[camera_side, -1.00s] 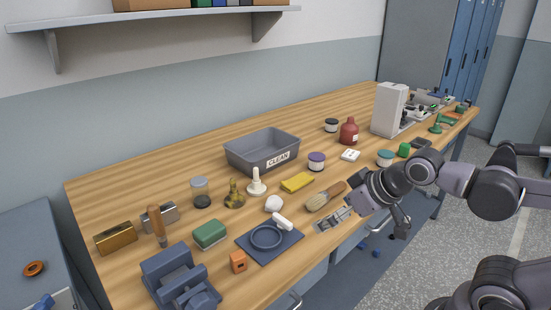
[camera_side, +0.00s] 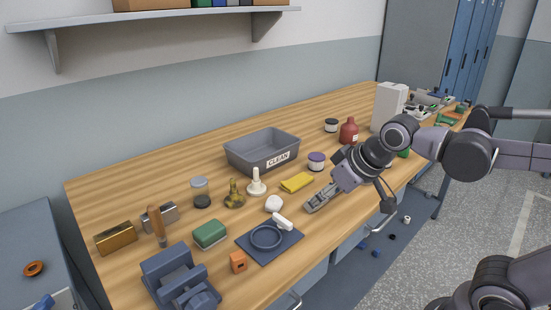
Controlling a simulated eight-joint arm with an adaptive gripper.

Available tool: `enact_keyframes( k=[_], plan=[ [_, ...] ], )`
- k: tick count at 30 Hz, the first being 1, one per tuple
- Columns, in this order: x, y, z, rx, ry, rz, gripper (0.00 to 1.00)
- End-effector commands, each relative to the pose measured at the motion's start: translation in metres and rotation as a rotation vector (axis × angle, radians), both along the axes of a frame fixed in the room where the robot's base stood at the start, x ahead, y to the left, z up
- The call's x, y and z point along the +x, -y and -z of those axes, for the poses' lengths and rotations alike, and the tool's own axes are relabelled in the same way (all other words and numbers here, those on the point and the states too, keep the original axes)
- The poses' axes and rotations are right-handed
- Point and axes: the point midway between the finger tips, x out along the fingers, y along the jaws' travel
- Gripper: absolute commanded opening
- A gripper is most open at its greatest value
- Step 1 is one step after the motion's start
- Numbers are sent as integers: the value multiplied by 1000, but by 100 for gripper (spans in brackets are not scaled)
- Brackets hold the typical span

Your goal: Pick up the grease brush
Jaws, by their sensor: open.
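My gripper (camera_side: 318,201) is low over the front part of the bench, to the right of the white rounded lump and the white cylinder. It is open, though the gap between its fingers is hard to see from this side. The wooden brush lying at this spot is now hidden behind my gripper, so I cannot tell whether the fingers touch it. Another wooden-handled tool (camera_side: 157,226) stands upright at the left, by a metal block; its lower end is unclear.
A grey bin marked CLEAN (camera_side: 262,152) stands behind. A yellow sponge (camera_side: 297,182), purple-lidded jar (camera_side: 316,161) and white lump (camera_side: 273,204) are close to my gripper. A blue mat (camera_side: 270,250) with a ring and white cylinder (camera_side: 283,222) lies left. The bench's front edge is close.

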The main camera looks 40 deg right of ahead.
Motion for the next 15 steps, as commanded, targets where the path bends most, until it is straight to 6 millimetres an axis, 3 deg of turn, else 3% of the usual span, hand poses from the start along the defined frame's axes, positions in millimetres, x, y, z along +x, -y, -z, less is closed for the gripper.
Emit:
enact_keyframes(
  k=[6, 15],
  plan=[
    [62, -40, -40, 5, -47, -40, 53],
    [141, -113, -63, 2, -108, -80, 53]
  ],
)
